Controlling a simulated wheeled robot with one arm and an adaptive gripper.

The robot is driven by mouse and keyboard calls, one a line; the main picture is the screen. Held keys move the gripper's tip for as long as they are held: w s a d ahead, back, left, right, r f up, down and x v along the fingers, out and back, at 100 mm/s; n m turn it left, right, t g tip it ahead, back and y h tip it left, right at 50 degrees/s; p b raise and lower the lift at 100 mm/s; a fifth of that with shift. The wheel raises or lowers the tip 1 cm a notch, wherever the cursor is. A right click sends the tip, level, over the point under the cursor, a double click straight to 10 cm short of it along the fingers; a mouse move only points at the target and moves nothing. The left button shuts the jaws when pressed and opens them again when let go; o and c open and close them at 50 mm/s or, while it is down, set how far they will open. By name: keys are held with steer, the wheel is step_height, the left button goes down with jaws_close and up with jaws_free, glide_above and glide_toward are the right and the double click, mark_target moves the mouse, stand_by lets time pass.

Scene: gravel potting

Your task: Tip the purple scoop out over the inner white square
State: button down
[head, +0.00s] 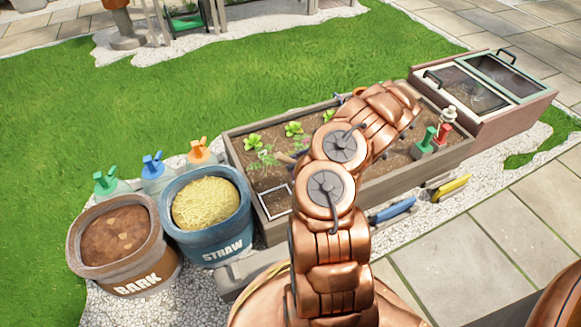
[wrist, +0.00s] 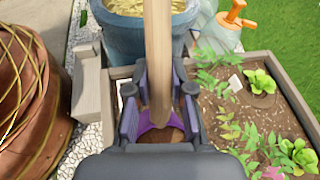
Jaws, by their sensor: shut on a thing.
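My gripper (wrist: 159,100) is shut on the purple scoop (wrist: 153,127) in the wrist view. The scoop's pale wooden handle (wrist: 157,45) rises between the fingers. Brown shows beside the purple part; I cannot tell whether it is a load in the scoop or soil below. A white square outline (head: 275,201) lies on the soil at the near left end of the planter in the head view. In the wrist view the gripper is over this end of the planter, and fingers and scoop hide most of the square. My arm hides the gripper in the head view.
The wooden planter (head: 428,161) holds several green plants. Bark (head: 115,238) and straw (head: 209,204) buckets stand at its left, with several spray bottles (head: 153,170) behind. A glazed box (head: 515,118) is at the right. Blue (head: 391,211) and yellow (head: 452,187) tools lie in front.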

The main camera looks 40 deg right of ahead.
steer(key=shift+s+d+r+t+y+b, duration=0.2)
steer(key=shift+d+t+y+b, duration=0.1)
steer(key=shift+d+y+b, duration=0.4)
steer(key=shift+s+d+r+t+y+b, duration=0.1)
steer(key=shift+s+d+t+y+b, duration=0.2)
steer(key=shift+b, duration=0.55)
steer(key=shift+d+r+m+y+b, duration=0.2)
steer(key=shift+d+m+y+b, duration=0.1)
steer(key=shift+b, duration=0.55)
steer(key=shift+d+r+t+b, duration=0.15)
steer(key=shift+r+t+b, duration=0.15)
steer(key=shift+b, duration=0.15)
